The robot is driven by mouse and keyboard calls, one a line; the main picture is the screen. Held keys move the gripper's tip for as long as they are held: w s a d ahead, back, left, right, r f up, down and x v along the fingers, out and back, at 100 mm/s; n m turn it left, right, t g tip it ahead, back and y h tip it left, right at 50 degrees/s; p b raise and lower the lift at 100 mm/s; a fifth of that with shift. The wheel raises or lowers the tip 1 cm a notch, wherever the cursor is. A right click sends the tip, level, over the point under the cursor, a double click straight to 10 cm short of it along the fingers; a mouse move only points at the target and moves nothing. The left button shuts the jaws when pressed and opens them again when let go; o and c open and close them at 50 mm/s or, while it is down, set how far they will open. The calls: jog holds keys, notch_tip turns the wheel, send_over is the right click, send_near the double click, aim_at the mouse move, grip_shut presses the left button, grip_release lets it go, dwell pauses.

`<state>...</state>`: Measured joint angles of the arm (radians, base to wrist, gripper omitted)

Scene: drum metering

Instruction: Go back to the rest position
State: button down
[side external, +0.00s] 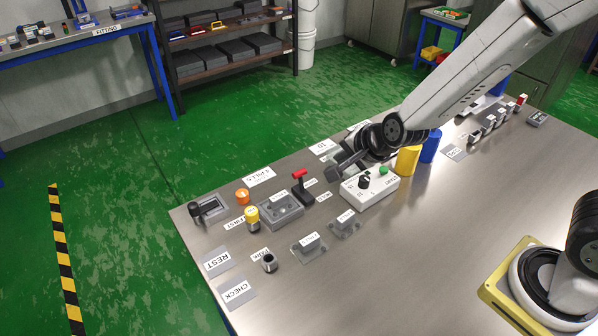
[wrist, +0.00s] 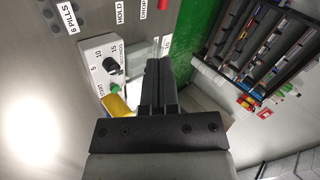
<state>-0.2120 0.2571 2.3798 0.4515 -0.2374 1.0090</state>
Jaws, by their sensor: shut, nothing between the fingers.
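My gripper (side external: 336,171) hangs in the air above the steel table, near the white dial box (side external: 371,190). In the wrist view its two dark fingers (wrist: 159,64) are together with nothing between them. The dial box also shows in the wrist view (wrist: 100,52), left of the fingers, with a black knob and a green button. A flat plate marked REST (side external: 217,261) lies at the table's left edge, well away from my gripper. Whether my gripper touches anything below is not clear, but it looks clear of the box.
A red-handled lever (side external: 301,184) and a grey tray (side external: 281,211) stand left of the box. The front middle of the table is bare.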

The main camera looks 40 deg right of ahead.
aim_at(301, 175)
jog(key=s+d+n+g, duration=0.5)
jog(key=s+d+n, duration=0.2)
jog(key=s+n, duration=0.6)
jog(key=w+a+f+m+t, duration=0.3)
jog(key=w+a+m+t, duration=0.1)
jog(key=m, duration=0.4)
jog(key=w+a+f+m+t, duration=0.3)
jog(key=w+a+m+t, duration=0.1)
jog(key=w+m, duration=0.3)
jog(key=shift+f+m+t, duration=0.4)
jog(key=shift+m+t, duration=0.3)
jog(key=shift+x, duration=6.75)
jog(key=shift+w+d+f, duration=0.1)
jog(key=shift+w+d, duration=0.05)
jog(key=shift+d, duration=0.05)
